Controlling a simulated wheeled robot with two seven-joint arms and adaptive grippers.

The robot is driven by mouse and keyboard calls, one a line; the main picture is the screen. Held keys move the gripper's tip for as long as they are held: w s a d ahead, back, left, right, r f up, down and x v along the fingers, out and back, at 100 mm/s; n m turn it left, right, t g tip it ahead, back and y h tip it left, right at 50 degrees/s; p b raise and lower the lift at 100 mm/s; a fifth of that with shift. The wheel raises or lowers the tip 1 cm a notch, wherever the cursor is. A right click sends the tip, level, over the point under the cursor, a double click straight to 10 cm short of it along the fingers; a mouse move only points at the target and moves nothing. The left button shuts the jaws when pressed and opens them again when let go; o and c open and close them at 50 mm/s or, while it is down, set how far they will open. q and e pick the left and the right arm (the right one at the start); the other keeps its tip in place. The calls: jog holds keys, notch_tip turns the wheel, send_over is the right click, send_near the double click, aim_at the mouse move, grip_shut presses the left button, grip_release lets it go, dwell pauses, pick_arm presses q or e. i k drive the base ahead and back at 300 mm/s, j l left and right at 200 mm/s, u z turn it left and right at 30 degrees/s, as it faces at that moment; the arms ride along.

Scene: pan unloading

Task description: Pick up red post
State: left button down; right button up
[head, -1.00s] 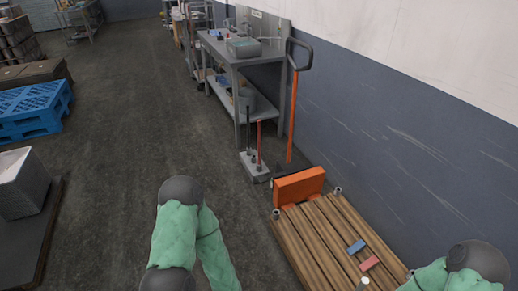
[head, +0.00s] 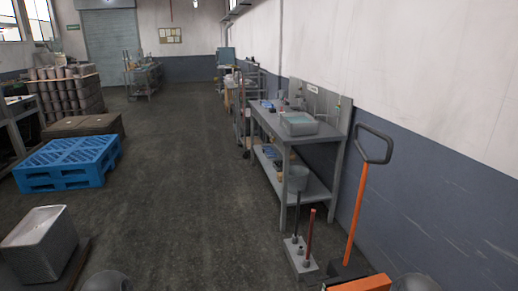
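The red post (head: 310,233) stands upright in a small grey block-like base (head: 301,259) on the floor, in front of the metal workbench. A dark post (head: 296,221) stands beside it in the same base. Only small rounded parts of my arms show at the bottom edge of the head view. Both grippers are out of view.
An orange pallet jack (head: 356,214) stands right of the red post, by the wall. The grey workbench (head: 282,133) is behind. A blue pallet (head: 68,162) and a grey bin (head: 39,241) are at left. The middle floor is clear.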

aim_at(306, 259)
jog(key=i+j+u, duration=0.15)
jog(key=i, duration=0.8)
jog(key=i+j+u, duration=0.15)
jog(key=i, duration=0.85)
jog(key=i+j+z, duration=0.15)
jog(key=i+z, duration=0.3)
jog(key=i+j+z, duration=1.35)
jog(key=j, duration=0.2)
jog(key=k+l, duration=0.05)
jog(key=k, duration=0.05)
